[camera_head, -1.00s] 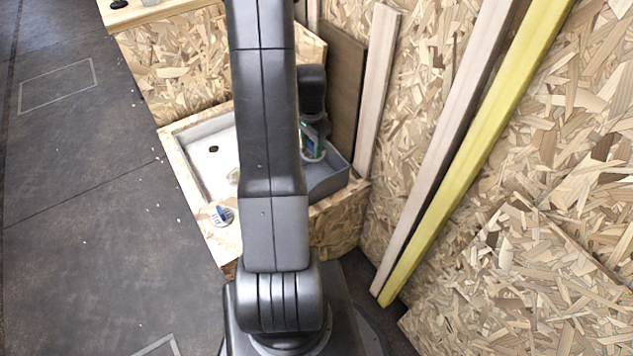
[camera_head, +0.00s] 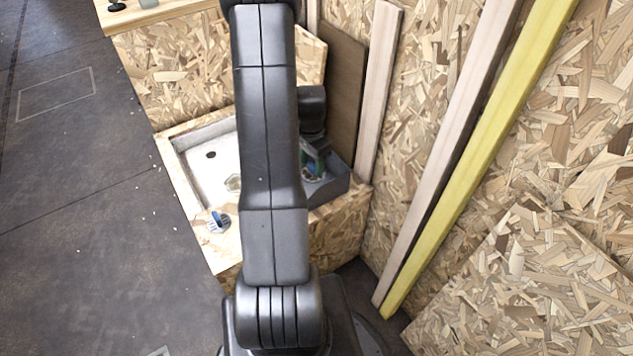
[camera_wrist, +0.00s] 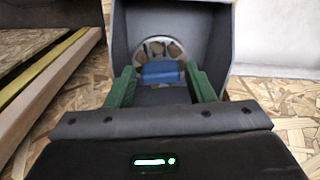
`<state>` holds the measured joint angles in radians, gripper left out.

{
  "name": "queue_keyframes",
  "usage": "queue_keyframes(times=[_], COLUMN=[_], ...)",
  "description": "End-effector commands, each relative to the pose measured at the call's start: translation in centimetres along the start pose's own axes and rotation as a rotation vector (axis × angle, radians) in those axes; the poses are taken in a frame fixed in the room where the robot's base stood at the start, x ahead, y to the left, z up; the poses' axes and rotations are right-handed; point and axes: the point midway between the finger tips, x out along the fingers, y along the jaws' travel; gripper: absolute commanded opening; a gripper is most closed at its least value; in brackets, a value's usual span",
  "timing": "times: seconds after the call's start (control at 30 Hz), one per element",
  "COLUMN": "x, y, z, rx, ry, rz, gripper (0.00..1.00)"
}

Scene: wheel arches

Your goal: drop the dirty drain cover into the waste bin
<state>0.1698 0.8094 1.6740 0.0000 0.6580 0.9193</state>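The dirty drain cover (camera_wrist: 153,47) is a round pale disc with brown patches and a blue handle (camera_wrist: 162,71). My gripper (camera_wrist: 161,70) appears shut on the handle, its green fingers against both ends of the blue block. The gripper and cover are inside the grey waste bin (camera_wrist: 205,25), whose walls surround them in the wrist view. In the head view the bin (camera_head: 336,188) stands right of the white tray, and my arm hides its left part. I cannot tell whether the cover touches the bin floor.
A white tray (camera_head: 196,163) with a dark drain hole lies in the chipboard box left of my arm. Another round cover with a blue handle (camera_head: 218,221) lies on the box's front ledge. Wooden boards (camera_head: 377,95) lean on the chipboard wall at right. Open floor is at left.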

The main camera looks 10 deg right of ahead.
Motion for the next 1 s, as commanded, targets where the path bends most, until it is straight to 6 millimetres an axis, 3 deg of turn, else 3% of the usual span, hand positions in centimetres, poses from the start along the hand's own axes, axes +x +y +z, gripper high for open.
queue_keyframes(times=[0.07, 0.47, 1.0], x=[0.0, -0.9, -11.8], y=[0.0, 0.0, -0.1], z=[0.0, 0.0, 0.0], rx=[0.000, 0.000, 0.000], ry=[0.000, 0.001, 0.002], rz=[0.000, -0.001, -0.003], gripper=[0.65, 0.65, 0.65])
